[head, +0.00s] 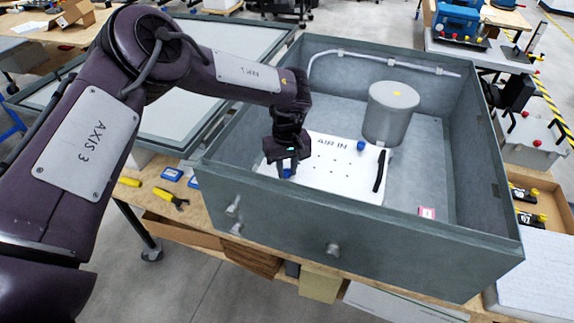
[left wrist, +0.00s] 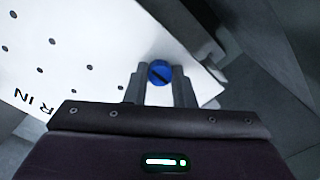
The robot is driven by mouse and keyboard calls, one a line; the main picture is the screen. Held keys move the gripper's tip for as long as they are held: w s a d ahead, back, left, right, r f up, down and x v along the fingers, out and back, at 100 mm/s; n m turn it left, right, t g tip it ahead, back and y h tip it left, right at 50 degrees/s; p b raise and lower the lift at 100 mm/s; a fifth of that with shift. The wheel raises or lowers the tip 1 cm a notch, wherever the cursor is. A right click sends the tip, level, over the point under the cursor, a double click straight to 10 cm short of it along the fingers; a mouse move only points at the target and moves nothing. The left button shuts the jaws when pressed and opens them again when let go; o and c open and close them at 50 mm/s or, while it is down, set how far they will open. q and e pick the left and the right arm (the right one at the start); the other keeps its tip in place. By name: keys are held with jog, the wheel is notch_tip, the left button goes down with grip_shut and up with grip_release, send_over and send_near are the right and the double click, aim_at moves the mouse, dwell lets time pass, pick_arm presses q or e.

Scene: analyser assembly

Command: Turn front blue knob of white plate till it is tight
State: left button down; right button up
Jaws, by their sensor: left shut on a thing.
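The white plate (head: 325,178), marked AIR IN, lies on the floor of the grey open box; it also shows in the left wrist view (left wrist: 70,45). The front blue knob (left wrist: 161,72) sits near the plate's edge, round with a dark slot across its top. My left gripper (head: 284,172) points down over it, and its two fingers are shut on the knob, one on each side. In the head view only a bit of this knob shows between the fingers. A second blue knob (head: 361,146) stands at the plate's back edge, untouched. My right gripper is not in view.
The grey box (head: 330,240) has high walls close around the plate. A grey cylinder (head: 388,115) stands behind the plate, and a black handle (head: 380,170) is on the plate's right side. Yellow-handled tools (head: 170,198) lie left of the box.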

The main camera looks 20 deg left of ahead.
aim_at(287, 170)
pick_arm(q)
jog(key=shift+w+r, duration=0.3)
jog(key=c, duration=1.6)
grip_release()
jog(key=o, duration=0.4)
jog(key=shift+s+f, duration=0.15)
jog(key=shift+s, duration=0.05)
jog(key=shift+r, duration=0.2)
notch_tip(287, 170, up, 4)
jog(key=shift+r+b, duration=0.1)
jog(key=shift+b, duration=0.6)
notch_tip(287, 170, up, 2)
jog(key=shift+p, duration=0.6)
jog(key=shift+r+p, duration=0.65)
jog(key=shift+r, duration=0.05)
